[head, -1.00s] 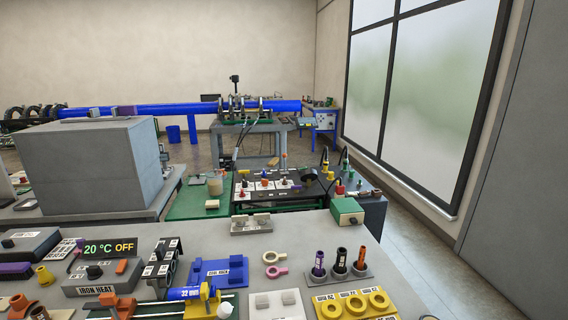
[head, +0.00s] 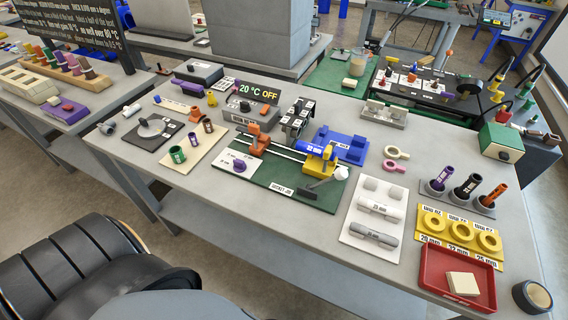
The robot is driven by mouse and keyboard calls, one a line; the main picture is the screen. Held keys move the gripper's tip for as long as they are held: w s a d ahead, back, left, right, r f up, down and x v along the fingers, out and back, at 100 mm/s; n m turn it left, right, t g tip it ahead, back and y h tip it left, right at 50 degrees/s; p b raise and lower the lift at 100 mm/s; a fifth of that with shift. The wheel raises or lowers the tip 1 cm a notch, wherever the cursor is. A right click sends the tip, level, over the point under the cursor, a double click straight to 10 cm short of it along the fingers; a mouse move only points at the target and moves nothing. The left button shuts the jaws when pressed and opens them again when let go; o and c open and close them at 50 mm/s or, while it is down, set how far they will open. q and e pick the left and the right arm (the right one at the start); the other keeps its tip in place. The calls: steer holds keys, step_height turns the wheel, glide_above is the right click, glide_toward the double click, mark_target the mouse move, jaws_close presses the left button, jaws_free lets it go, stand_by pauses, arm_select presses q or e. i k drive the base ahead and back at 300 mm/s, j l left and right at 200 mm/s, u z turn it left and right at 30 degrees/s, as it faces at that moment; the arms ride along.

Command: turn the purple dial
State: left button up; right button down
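The purple dial (head: 239,166) is a small round knob on a white plate (head: 229,157). The plate is at the left end of the green board of the socket jig (head: 290,191), on the grey workbench. Nothing covers the dial. I cannot tell which way it is turned. Neither of my grippers is in view.
A blue pipe in a yellow clamp (head: 319,156) lies right of the dial. An iron heat box (head: 249,112) and a display (head: 251,91) reading 20 °C OFF stand behind. A red tray (head: 457,287) is at front right. Bare bench (head: 290,235) lies in front of the jig.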

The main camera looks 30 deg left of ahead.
mark_target(240, 165)
steer(key=u, duration=0.4)
steer(key=k+j+u, duration=0.1)
steer(key=u, duration=0.25)
steer(key=j+u, duration=0.15)
steer(key=u, duration=0.25)
steer(key=k+j+u, duration=0.15)
